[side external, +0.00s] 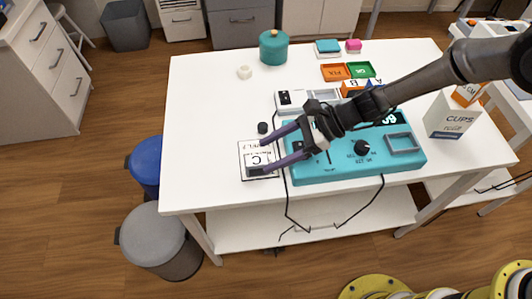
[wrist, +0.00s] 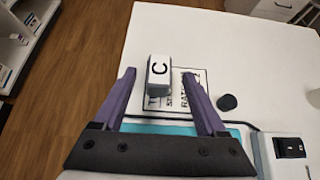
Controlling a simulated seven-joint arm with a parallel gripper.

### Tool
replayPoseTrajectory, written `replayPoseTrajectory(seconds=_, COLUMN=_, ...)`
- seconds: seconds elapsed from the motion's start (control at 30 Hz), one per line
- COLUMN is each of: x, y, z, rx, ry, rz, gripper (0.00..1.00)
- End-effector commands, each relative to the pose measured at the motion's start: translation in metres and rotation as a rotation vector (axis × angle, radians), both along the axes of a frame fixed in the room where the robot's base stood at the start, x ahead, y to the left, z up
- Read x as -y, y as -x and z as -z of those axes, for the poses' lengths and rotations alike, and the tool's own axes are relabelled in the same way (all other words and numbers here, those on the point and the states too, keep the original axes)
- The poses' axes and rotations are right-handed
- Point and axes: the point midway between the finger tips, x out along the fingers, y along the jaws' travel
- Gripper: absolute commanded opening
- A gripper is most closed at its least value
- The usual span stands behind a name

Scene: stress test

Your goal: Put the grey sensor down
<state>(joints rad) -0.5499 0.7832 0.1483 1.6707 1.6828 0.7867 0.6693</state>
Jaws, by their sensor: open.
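The grey sensor, a small block with a black C on its pale top (wrist: 158,70), stands on a white, black-framed printed label on the table (side external: 244,150). It also shows in the side view (side external: 256,161). My gripper (wrist: 160,76) is open, with one purple finger on either side of the sensor. In the wrist view there is a visible gap at each finger. The fingers partly hide the label and block in the side view (side external: 265,155).
A teal console (side external: 400,165) with a dial and display lies right of the label, under my arm. A small dark knob-like cylinder (wrist: 228,102) stands beside the label. Cables hang over the front table edge. The table's left part (side external: 205,130) is clear.

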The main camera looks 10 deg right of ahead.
Motion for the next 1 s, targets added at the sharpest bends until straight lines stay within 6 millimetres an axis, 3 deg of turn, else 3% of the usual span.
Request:
replayPoseTrajectory(seconds=0.4, x=0.067, y=-0.001, z=-0.047, rx=0.002, ry=-0.002, rz=0.002, gripper=0.74)
replayPoseTrajectory(seconds=0.6, x=0.08, y=0.0, z=-0.056, rx=0.001, ry=-0.001, rz=0.0, gripper=0.74)
replayPoseTrajectory(seconds=0.87, x=0.082, y=0.0, z=-0.057, rx=0.0, ry=0.0, rz=-0.001, gripper=0.74)
replayPoseTrajectory(seconds=1.0, x=0.091, y=0.004, z=-0.072, rx=0.056, ry=0.012, rz=-0.038, gripper=0.74)
